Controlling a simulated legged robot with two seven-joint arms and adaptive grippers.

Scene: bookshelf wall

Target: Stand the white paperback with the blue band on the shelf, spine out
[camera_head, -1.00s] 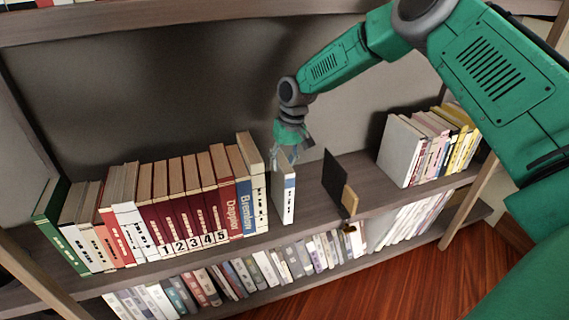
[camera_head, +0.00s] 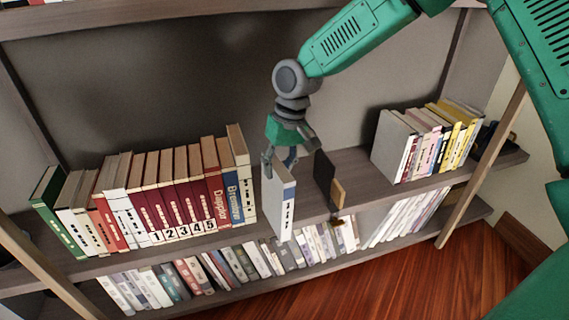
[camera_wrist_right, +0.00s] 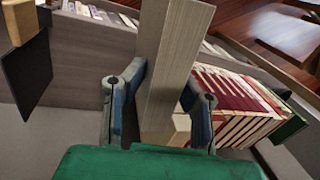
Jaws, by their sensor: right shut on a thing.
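The white paperback with the blue band (camera_head: 279,207) is upright, its spine facing out and the blue band near the top. My right gripper (camera_head: 287,161) is shut on its upper part from above. In the right wrist view, the fingers (camera_wrist_right: 161,98) lie on both sides of the book (camera_wrist_right: 180,45). In the head view, the book's lower end overlaps the front edge of the middle shelf (camera_head: 345,205); I cannot tell whether it touches the shelf. My left gripper is not in view.
A row of books (camera_head: 170,205) with red numbered volumes stands to the left. A dark bookend (camera_head: 323,178) with a wooden block is just right of the held book. More books (camera_head: 425,145) stand farther right. Bare shelf lies between the bookend and them.

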